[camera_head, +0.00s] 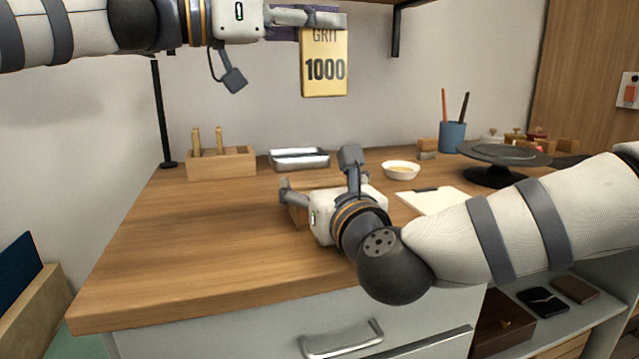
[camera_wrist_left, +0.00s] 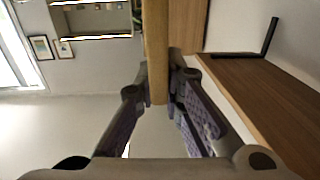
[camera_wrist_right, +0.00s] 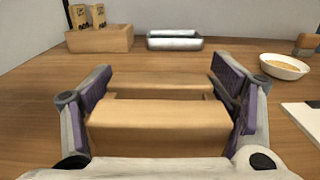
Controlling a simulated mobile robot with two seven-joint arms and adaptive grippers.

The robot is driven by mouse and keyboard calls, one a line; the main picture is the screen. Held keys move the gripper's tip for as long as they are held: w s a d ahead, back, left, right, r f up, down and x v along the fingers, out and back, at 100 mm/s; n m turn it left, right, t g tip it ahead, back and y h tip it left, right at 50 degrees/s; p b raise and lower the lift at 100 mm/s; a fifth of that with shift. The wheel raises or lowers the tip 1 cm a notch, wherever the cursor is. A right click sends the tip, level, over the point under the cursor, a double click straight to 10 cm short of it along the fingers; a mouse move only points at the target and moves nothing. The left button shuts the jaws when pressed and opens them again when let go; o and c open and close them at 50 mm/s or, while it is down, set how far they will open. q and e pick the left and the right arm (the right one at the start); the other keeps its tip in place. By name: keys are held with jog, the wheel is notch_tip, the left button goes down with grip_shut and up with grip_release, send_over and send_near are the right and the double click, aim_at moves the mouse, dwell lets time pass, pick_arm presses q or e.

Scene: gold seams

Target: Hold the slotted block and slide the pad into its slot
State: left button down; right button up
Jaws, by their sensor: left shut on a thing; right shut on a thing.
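The pad (camera_head: 324,72) is a flat yellow piece marked "GRIT 1000". It hangs upright high above the back of the table. My left gripper (camera_head: 312,18) is shut on its upper part; the pad shows edge-on between the fingers in the left wrist view (camera_wrist_left: 157,50). The slotted block (camera_wrist_right: 160,122) is light wood with a slot running across its top. It appears to sit on the table, with my right gripper (camera_wrist_right: 168,95) shut on its two ends. In the head view the block (camera_head: 298,213) is mostly hidden behind that gripper. The slot looks empty.
A wooden holder (camera_head: 222,164) with upright pieces and a metal tray (camera_head: 299,159) stand behind the block. A white bowl (camera_head: 401,170), a paper (camera_head: 437,201), a blue cup (camera_head: 452,136) and a dark turntable (camera_head: 503,152) are to the right. The table's left part (camera_head: 190,235) is clear.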

aim_at(315, 66)
pick_arm(q)
jog(key=shift+m+g+h, duration=0.3)
jog(key=shift+m+g, duration=0.4)
jog(key=shift+g, duration=0.2)
notch_tip(315, 66, down, 5)
jog(key=shift+w+a+f, duration=0.1)
jog(key=shift+w+f, duration=0.05)
jog(key=shift+f, duration=0.05)
notch_tip(315, 66, down, 6)
jog(key=shift+f, duration=0.2)
jog(key=shift+f, duration=0.3)
pick_arm(e)
jog(key=shift+c, duration=0.3)
pick_arm(q)
jog(key=shift+f, duration=0.55)
jog(key=shift+f, duration=0.15)
jog(key=shift+f, duration=0.5)
jog(key=shift+f, duration=0.1)
dwell(0.5)
jog(key=shift+f, duration=0.5)
jog(key=shift+f, duration=0.2)
